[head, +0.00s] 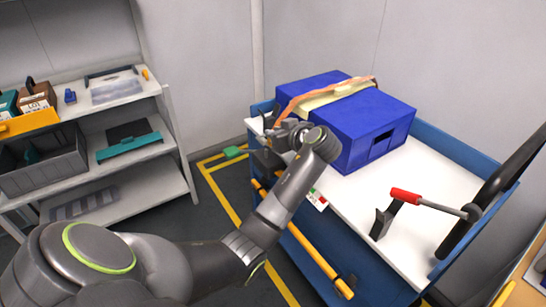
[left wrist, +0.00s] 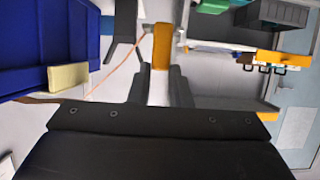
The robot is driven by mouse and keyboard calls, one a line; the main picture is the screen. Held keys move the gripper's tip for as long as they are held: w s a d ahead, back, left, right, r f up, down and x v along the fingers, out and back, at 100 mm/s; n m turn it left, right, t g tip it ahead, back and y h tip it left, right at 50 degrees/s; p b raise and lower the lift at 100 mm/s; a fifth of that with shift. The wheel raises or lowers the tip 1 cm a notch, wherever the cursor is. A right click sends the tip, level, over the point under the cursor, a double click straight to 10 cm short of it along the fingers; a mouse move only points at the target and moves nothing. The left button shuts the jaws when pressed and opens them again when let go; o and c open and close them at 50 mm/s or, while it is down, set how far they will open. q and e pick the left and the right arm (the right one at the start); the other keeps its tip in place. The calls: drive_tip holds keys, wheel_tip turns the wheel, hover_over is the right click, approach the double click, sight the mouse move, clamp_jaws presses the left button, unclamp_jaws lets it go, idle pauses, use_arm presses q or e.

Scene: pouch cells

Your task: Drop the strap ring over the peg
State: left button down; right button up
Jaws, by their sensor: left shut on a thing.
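My left gripper (head: 283,133) is at the near left end of the cart, beside the blue box (head: 345,130). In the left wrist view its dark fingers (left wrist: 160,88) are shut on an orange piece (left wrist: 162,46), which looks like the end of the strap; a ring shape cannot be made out. The orange strap (head: 322,93) lies over the box across a pale yellow pad (head: 335,97) and comes down toward the gripper. It also shows as a thin line in the left wrist view (left wrist: 117,66). I cannot pick out the peg for certain. My right gripper is not in view.
The cart's white top (head: 350,193) is bare in front of the box. A red-gripped lever (head: 405,196) and a dark bracket (head: 381,222) stand on it. A shelf rack (head: 178,130) with bins stands left, across open floor.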

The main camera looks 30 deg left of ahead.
use_arm(q)
drive_tip(key=shift+f, duration=3.3)
drive_tip(key=shift+f, duration=0.1)
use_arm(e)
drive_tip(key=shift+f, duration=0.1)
use_arm(q)
drive_tip(key=c, duration=1.3)
unclamp_jaws()
drive_tip(key=shift+c, duration=0.2)
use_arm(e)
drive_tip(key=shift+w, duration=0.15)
use_arm(q)
drive_tip(key=shift+d, duration=0.15)
drive_tip(key=b+v, duration=0.1)
drive_tip(key=v, duration=1.1)
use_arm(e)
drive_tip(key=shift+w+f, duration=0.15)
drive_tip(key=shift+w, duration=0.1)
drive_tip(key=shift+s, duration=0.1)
